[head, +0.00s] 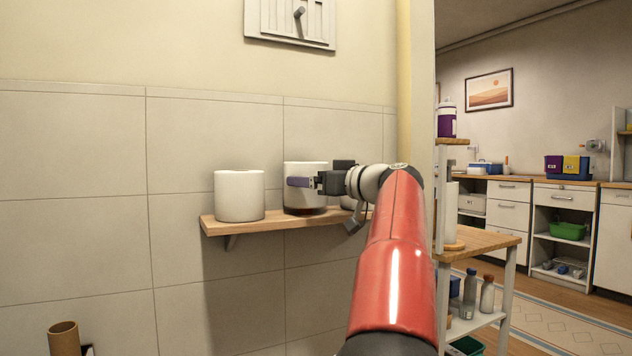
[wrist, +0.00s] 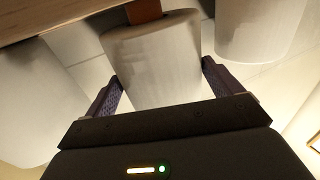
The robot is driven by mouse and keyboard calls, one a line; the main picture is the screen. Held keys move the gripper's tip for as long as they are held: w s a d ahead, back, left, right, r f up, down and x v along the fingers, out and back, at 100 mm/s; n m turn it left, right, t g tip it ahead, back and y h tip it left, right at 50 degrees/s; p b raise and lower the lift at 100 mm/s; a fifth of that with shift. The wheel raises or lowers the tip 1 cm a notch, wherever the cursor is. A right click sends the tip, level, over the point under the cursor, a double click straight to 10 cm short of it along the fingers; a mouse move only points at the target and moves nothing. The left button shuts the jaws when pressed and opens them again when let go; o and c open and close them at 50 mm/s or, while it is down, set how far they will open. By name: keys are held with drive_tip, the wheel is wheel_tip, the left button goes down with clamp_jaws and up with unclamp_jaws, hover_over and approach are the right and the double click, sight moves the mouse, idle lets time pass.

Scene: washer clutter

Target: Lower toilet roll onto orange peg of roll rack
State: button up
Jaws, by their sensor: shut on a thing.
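A white roll (head: 305,172) is between the purple fingers of my gripper (head: 308,182), at the wooden shelf on the tiled wall. In the wrist view the same roll (wrist: 155,65) is between both fingers, and my gripper (wrist: 160,76) is shut on it. A dark brown band shows at its lower end in the head view. A brown-orange piece (wrist: 144,10) shows at that end in the wrist view. I cannot tell whether this is the peg, and I cannot make out a rack for certain.
Another white roll (head: 239,196) stands to the left on the wooden shelf (head: 225,228). A third white roll (wrist: 258,28) shows close beside in the wrist view and is mostly hidden by my arm in the head view. A brown tube (head: 63,340) is at lower left.

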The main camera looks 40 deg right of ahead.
drive_tip(key=shift+f, duration=0.2)
idle(0.3)
drive_tip(key=shift+f+b, duration=0.6)
drive_tip(key=shift+b, duration=0.2)
drive_tip(key=o, duration=0.7)
drive_tip(key=shift+o, duration=0.2)
drive_tip(key=shift+r, duration=0.15)
drive_tip(key=shift+r+p, duration=3.05)
drive_tip(key=shift+r, duration=0.35)
drive_tip(key=shift+s, duration=0.15)
